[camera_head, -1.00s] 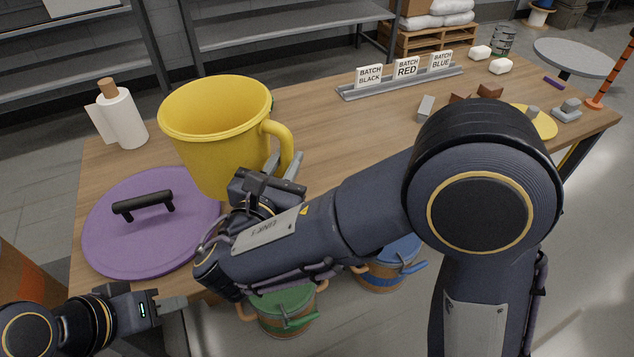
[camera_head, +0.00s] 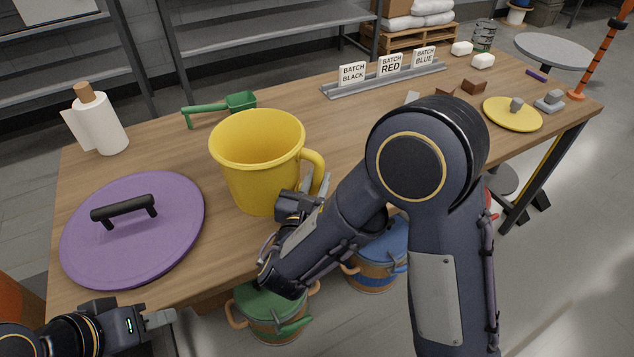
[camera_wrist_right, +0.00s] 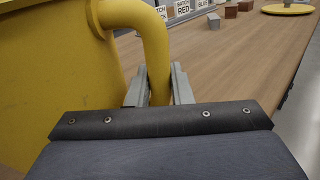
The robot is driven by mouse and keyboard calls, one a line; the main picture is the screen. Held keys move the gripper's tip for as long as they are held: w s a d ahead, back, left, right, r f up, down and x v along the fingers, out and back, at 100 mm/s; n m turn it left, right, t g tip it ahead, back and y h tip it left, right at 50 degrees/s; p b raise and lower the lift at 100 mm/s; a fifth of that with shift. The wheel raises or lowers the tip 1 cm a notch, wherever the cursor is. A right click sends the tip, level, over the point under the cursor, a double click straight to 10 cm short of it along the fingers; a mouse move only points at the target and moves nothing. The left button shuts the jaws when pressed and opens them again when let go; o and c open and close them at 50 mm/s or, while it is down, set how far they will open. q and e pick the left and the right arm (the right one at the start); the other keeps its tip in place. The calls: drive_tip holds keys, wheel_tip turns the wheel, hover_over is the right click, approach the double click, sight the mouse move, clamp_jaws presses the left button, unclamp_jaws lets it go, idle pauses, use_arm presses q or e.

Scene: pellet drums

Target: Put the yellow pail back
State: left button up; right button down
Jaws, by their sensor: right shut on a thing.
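The yellow pail (camera_head: 255,165) is upright at the front middle of the table, its handle on the right side. My right gripper (camera_head: 312,190) is shut on that handle; the right wrist view shows both fingers around the lower handle (camera_wrist_right: 156,55), with the pail wall (camera_wrist_right: 55,80) to the left. I cannot tell whether the pail's base touches the table. My left gripper (camera_head: 160,318) is empty at the bottom left, off the front edge of the table; its finger gap is not clear.
A purple lid (camera_head: 135,240) lies left of the pail, a paper towel roll (camera_head: 97,122) and green scoop (camera_head: 225,107) behind. A sign rack (camera_head: 385,82) stands at the back. A yellow lid (camera_head: 512,115) lies right. Green (camera_head: 265,305) and blue (camera_head: 372,268) drums stand below the front edge.

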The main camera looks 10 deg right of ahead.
drive_tip(key=shift+r, duration=0.1)
drive_tip(key=c, duration=1.3)
unclamp_jaws()
